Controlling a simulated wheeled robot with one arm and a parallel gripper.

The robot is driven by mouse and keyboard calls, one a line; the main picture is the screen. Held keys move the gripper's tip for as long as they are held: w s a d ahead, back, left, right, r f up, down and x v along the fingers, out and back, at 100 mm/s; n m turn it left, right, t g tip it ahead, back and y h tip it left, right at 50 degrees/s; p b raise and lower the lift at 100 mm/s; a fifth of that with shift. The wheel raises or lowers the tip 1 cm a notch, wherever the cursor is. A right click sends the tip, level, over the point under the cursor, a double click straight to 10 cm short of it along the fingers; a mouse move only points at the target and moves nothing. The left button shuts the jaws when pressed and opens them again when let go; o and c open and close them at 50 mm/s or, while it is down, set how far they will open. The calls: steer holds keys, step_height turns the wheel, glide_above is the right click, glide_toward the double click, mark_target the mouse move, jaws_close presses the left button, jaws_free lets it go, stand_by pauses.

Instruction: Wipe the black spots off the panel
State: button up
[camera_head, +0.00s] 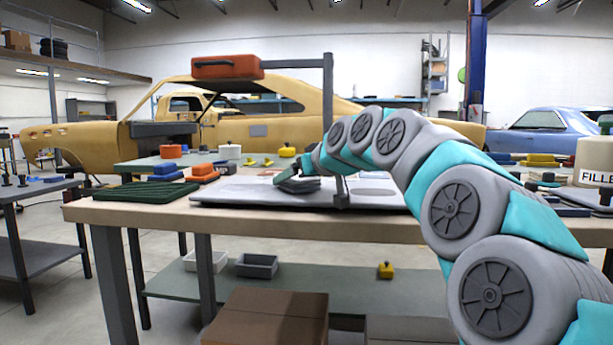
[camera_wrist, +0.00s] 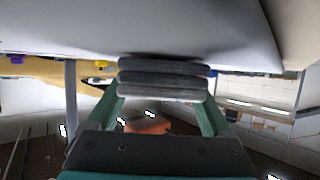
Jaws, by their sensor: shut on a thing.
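The pale grey panel (camera_head: 235,190) lies on the workbench; its underside-like grey surface also fills the top of the wrist view (camera_wrist: 200,25). I cannot make out black spots on it in either view. My arm hides part of the panel's right side.
A dark green ribbed mat (camera_head: 145,192) lies left of the panel. Blue and orange items (camera_head: 204,171) stand behind. A filler tub (camera_head: 594,160) is at right.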

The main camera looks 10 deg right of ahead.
steer(key=shift+w+a+f, duration=0.2)
steer(key=shift+a+f, duration=0.1)
steer(key=shift+a, duration=0.2)
steer(key=shift+r+p, duration=0.35)
steer(key=shift+r, duration=0.15)
steer(key=shift+d+r+p, duration=0.1)
steer(key=shift+r+p, duration=1.3)
steer(key=shift+r, duration=1.35)
steer(key=shift+r+p, duration=0.95)
steer(key=shift+r, duration=0.65)
steer(key=shift+f, duration=0.1)
